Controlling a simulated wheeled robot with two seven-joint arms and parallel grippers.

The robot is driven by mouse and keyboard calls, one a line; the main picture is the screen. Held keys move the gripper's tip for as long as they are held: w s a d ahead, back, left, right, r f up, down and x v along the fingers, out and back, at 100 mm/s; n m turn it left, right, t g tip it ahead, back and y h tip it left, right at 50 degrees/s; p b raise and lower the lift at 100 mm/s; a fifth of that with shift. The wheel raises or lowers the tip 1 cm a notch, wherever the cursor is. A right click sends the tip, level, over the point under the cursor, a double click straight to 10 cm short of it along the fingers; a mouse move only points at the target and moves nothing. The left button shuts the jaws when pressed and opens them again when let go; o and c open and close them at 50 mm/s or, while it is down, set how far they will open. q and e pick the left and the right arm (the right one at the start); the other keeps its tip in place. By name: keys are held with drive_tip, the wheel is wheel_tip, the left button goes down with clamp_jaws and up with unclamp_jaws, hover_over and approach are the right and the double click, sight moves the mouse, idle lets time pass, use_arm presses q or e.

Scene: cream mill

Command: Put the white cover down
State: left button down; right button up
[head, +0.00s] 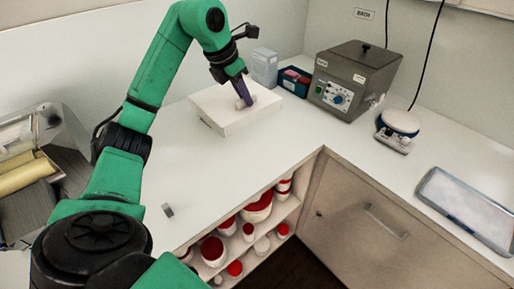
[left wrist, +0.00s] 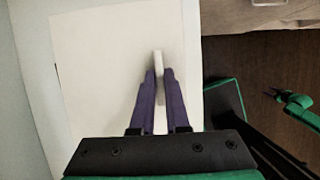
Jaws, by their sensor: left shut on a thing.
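The white cover (head: 228,112) is a flat, white, box-like piece at the back of the white counter, left of the grey bath unit. My left gripper (head: 245,103) points down at its top, with its purple fingers shut on the cover's small raised handle. In the left wrist view the handle (left wrist: 158,62) stands between the two fingertips (left wrist: 159,75), and the cover's pale top (left wrist: 100,75) fills much of the picture. I cannot tell whether the cover's underside touches the counter. A small green and black part, perhaps my right gripper (left wrist: 274,94), shows at the right; its jaws are too small to read.
The bath unit (head: 355,80), a blue bin (head: 294,83) and a clear box (head: 265,66) stand behind and right of the cover. Shelves below hold red-and-white containers (head: 257,208). Counter in front of the cover is clear.

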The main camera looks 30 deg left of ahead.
use_arm(q)
drive_tip(key=f, duration=0.5)
drive_tip(key=s+f+p, duration=0.1)
drive_tip(key=f, duration=0.5)
drive_tip(key=f+p, duration=0.1)
drive_tip(key=f, duration=0.5)
drive_tip(key=shift+s+a+f, duration=0.2)
drive_tip(key=shift+a+f, duration=0.05)
drive_tip(key=shift+a, duration=0.1)
drive_tip(key=shift+w+f, duration=0.15)
drive_tip(key=shift+f, duration=0.1)
drive_tip(key=c, duration=0.9)
unclamp_jaws()
use_arm(e)
drive_tip(key=shift+s+a+r, duration=0.15)
drive_tip(key=shift+s+r, duration=0.15)
drive_tip(key=shift+r, duration=0.25)
drive_tip(key=shift+s+a+r, duration=0.1)
drive_tip(key=shift+s+r, duration=0.15)
drive_tip(key=shift+r, duration=0.3)
